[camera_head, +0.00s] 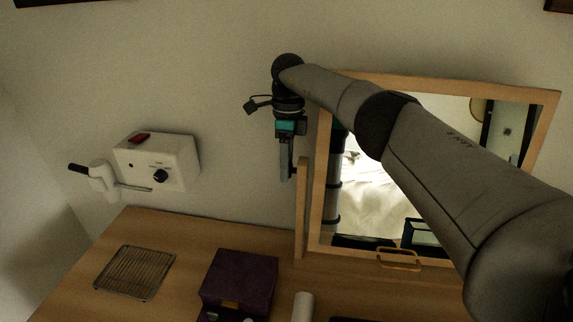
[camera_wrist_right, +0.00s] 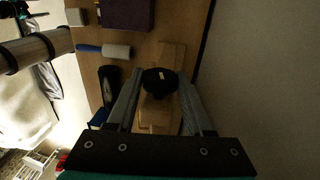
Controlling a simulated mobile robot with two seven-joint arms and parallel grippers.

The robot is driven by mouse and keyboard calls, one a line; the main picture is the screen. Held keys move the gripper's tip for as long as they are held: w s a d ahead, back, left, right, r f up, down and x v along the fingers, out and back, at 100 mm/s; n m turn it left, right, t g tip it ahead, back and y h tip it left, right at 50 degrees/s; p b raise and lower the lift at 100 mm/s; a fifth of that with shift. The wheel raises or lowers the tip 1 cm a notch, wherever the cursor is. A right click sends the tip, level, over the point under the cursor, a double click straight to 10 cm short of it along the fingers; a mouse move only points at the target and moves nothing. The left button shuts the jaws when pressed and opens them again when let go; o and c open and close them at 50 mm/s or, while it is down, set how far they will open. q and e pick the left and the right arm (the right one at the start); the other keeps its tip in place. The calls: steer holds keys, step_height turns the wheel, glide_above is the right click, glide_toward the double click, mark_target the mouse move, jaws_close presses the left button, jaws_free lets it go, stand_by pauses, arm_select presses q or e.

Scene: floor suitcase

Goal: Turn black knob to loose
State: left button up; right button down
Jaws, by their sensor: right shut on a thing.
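A black knob (camera_wrist_right: 160,82) sits on a wooden post at the side of the mirror; it shows in the right wrist view between my fingertips. My right gripper (camera_wrist_right: 160,78) is shut on it, one finger on each side. In the head view my right gripper (camera_head: 287,172) points down beside the left post of the wooden mirror frame (camera_head: 301,210); the knob is hidden there. The mirror stands tilted on the wooden table. My left gripper does not show.
A white wall box (camera_head: 180,150) with its own dark dial and a white handset is at the left. On the table (camera_head: 185,260) lie a wire rack (camera_head: 135,272), a purple box (camera_head: 238,280) and a white roller (camera_head: 303,306). The wall is close behind my right gripper.

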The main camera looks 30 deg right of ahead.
stand_by(0.3)
steer(key=shift+c, duration=1.5)
jaws_free()
steer(key=shift+r, duration=0.15)
steer(key=shift+r, duration=0.35)
steer(key=r, duration=0.4)
steer(key=shift+w+d+r+b, duration=0.15)
steer(key=shift+w+r+b, duration=0.1)
steer(key=shift+b, duration=0.1)
step_height(320, 180, up, 3)
steer(key=shift+w+d+r+p, duration=0.1)
steer(key=shift+w+p, duration=0.05)
steer(key=shift+p, duration=0.6)
steer(key=r+p, duration=0.1)
steer(key=p, duration=0.2)
steer(key=r+p, duration=0.2)
steer(key=p, duration=0.1)
steer(key=shift+w+d+r+p, duration=0.1)
steer(key=shift+d+r+p, duration=0.1)
steer(key=shift+p, duration=0.15)
steer(key=shift+f, duration=0.1)
